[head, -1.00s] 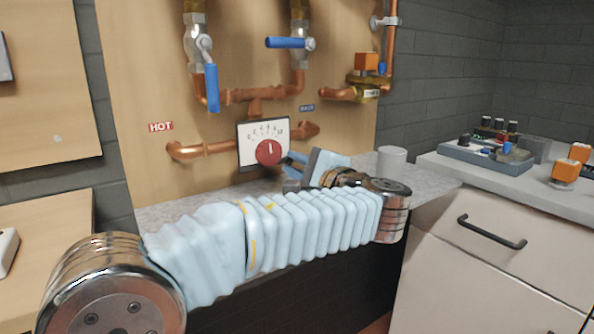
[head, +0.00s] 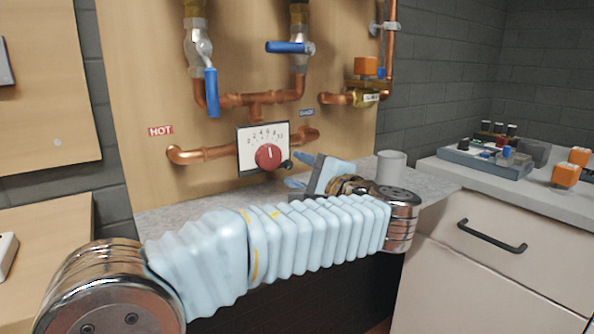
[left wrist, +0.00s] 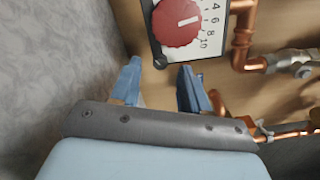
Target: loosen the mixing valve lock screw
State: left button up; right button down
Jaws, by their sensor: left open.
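The mixing valve shows in the head view as a white scale plate (head: 249,138) with a red knob (head: 268,157), joined to copper pipes on the wooden board. A small black lock screw (head: 286,165) sits at the plate's lower right edge. In the left wrist view the red knob (left wrist: 177,20) is at the top, and the black screw (left wrist: 160,62) shows near the plate's corner, between the two finger lines. My left gripper (head: 298,171) is open, its blue fingers (left wrist: 160,75) apart and pointing at the screw. I see no contact with it. My right gripper is not in view.
Blue-handled valves (head: 211,92) and copper pipes (head: 210,153) are on the board (head: 150,80). A grey cup (head: 391,166) stands on the ledge right of my left gripper.

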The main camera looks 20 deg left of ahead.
pick_arm(q)
jog(key=v, duration=1.2)
jog(key=shift+s+d, duration=0.15)
jog(key=shift+s, duration=0.05)
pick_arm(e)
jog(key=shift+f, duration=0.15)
